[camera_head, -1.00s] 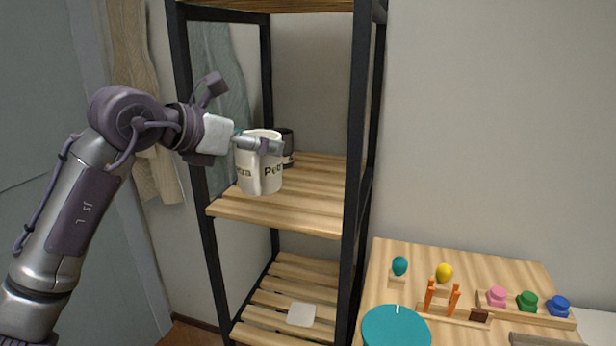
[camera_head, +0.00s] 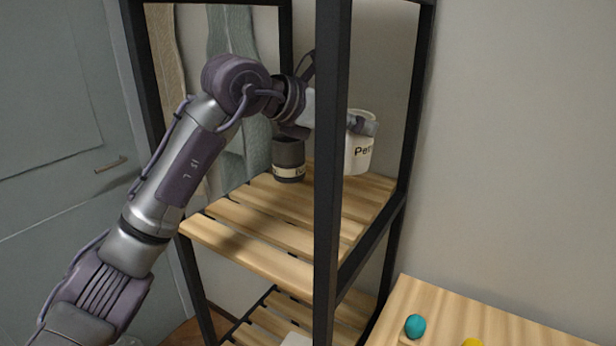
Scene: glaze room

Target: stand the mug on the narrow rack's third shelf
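The white mug (camera_head: 359,158) with dark lettering is upright, at the back right of the narrow rack's slatted shelf (camera_head: 245,240). My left gripper (camera_head: 358,124) reaches in from the left, behind the rack's front post, and is shut on the mug near its rim. The post hides part of the gripper and the mug's left edge. I cannot tell whether the mug's base touches the slats. My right gripper is not in view.
A dark cup (camera_head: 288,158) with a pale label stands on the same shelf, left of the mug. The rack's black front post (camera_head: 328,200) crosses the view before my gripper. The shelf's front is bare. A wooden table (camera_head: 450,315) with a teal knob (camera_head: 415,326) is at lower right.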

